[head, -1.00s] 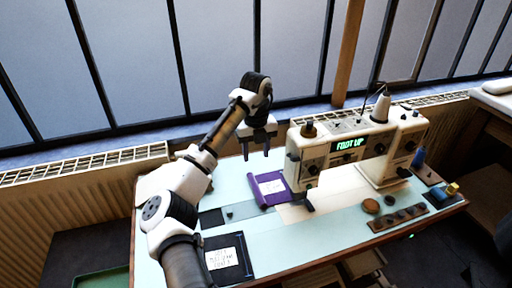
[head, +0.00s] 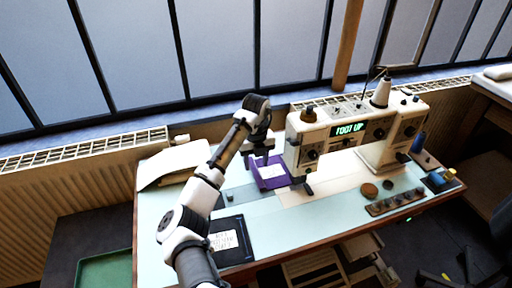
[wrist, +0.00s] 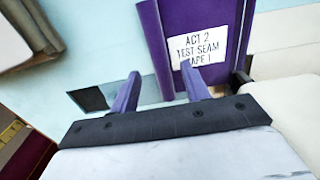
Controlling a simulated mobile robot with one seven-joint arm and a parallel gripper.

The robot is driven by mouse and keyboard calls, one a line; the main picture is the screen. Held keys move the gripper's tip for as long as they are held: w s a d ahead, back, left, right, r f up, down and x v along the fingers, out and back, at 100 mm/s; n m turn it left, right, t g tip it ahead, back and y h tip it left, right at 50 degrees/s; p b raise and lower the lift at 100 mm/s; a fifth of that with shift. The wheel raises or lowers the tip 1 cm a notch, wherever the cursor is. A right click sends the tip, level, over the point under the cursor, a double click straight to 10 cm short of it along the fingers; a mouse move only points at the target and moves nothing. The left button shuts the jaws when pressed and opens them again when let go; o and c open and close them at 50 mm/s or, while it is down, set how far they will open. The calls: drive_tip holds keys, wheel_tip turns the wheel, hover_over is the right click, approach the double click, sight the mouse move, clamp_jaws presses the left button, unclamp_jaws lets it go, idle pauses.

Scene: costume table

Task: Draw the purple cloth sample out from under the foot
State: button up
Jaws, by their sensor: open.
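The purple cloth sample (head: 270,175) lies flat on the pale table, left of the sewing machine (head: 350,135), with its right end by the foot (head: 307,187). Whether part of it is under the foot is hard to tell. The wrist view shows the cloth (wrist: 200,14) with a white label (wrist: 200,45) and a raised left edge (wrist: 156,45). My gripper (head: 262,160) is open and low over the cloth's left side. In the wrist view my gripper's fingers (wrist: 161,70) appear on either side of the raised edge; contact cannot be told. The machine's display (head: 349,128) reads FOOT UP.
A black mat (head: 229,240) with a white card lies at front left. A dark square (wrist: 88,99) lies beside the cloth. A brown round piece (head: 369,190) and a strip with knobs (head: 395,203) lie at right. White sheets (head: 170,168) lie at back left.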

sight(256, 171)
drive_tip(key=shift+f, duration=1.7)
drive_tip(key=shift+c, duration=0.5)
clamp_jaws()
